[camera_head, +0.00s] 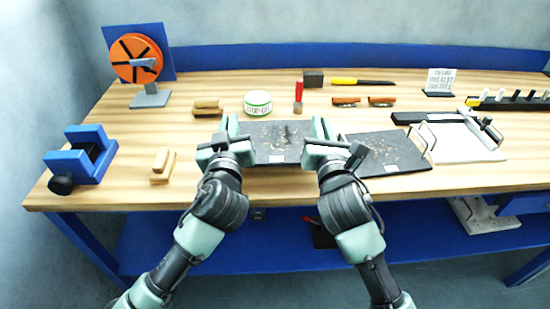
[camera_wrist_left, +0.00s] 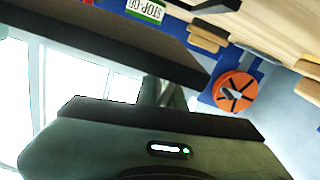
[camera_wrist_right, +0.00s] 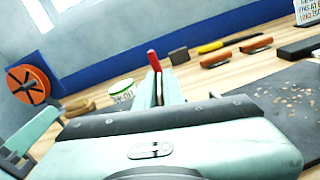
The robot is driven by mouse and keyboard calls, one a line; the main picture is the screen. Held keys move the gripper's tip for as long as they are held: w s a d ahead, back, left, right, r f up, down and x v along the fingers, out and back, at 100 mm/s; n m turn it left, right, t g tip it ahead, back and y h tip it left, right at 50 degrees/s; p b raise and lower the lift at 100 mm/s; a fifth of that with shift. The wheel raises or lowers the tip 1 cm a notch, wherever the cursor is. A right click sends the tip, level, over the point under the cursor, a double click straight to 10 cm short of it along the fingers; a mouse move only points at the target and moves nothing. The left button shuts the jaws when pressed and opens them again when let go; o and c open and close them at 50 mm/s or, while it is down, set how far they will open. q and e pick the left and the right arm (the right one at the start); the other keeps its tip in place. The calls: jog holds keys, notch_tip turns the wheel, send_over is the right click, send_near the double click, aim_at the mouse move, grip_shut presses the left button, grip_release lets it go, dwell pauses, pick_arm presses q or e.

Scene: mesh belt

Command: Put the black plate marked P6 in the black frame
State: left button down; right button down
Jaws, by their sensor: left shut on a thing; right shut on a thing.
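A black plate (camera_head: 280,134) with brown specks and a small white label hangs level between my two grippers above the front of the table. Its mark is too small to read. My left gripper (camera_head: 230,130) is shut on its left edge, and my right gripper (camera_head: 322,132) is shut on its right edge. In the left wrist view, a dark slab (camera_wrist_left: 100,38) beside the jaw appears to be this plate. A second speckled black plate (camera_head: 388,152) with a white label lies right of my right gripper; it also shows in the right wrist view (camera_wrist_right: 285,105). I cannot pick out the black frame for certain.
A white board (camera_head: 465,142) with black bars and wire handles lies at the right. A blue vise (camera_head: 82,155) and wooden block (camera_head: 162,165) are left.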

pick_arm(q)
jog(key=shift+d, duration=0.1)
pick_arm(e)
jog(key=shift+a, duration=0.1)
